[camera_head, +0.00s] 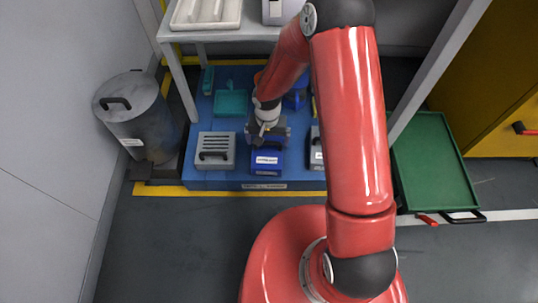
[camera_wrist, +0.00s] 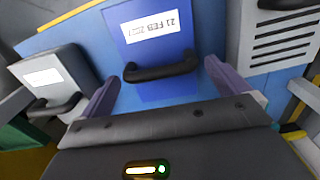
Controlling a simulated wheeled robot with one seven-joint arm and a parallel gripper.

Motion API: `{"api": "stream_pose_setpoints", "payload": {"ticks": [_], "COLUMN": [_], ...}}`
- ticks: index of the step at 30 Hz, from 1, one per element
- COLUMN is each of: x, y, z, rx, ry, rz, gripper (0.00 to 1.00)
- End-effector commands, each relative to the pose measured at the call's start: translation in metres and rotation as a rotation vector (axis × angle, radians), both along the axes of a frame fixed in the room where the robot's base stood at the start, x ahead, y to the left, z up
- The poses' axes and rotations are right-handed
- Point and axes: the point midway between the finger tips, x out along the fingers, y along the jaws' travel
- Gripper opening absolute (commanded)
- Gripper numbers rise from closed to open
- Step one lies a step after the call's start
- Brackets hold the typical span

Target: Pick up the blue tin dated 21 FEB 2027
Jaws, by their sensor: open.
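The blue tin (camera_head: 267,169) stands near the front edge of the blue platform, below my arm. In the wrist view the blue tin (camera_wrist: 165,48) has a white label reading 21 FEB 2027, the year less clear, and a black bar handle (camera_wrist: 162,69). My gripper (camera_wrist: 162,72) is open, with one purple finger on each side of the handle. I cannot tell whether the fingers touch the tin. In the head view my gripper (camera_head: 265,134) is over the back part of the tin and partly hides it.
A grey slatted box (camera_head: 215,150) stands left of the tin, and a grey labelled box (camera_head: 317,152) stands close on its right, partly behind my arm. A teal dustpan (camera_head: 230,103) lies behind. A table (camera_head: 215,33) overhangs the back. A metal bin (camera_head: 140,118) and green tray (camera_head: 430,165) flank the platform.

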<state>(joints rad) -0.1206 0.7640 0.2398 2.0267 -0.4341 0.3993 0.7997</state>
Motion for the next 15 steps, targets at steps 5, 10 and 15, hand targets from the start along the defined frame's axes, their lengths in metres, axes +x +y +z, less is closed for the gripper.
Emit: {"api": "stream_pose_setpoints", "payload": {"ticks": [5, 10, 15], "x": [-0.002, -0.002, -0.002], "y": [-0.001, 0.000, 0.000], "z": [-0.020, -0.046, -0.052], "rx": [-0.001, 0.000, 0.000], "ry": [0.002, 0.001, -0.001], "rz": [0.000, 0.002, 0.001], "gripper": [1.00, 1.00, 1.00]}}
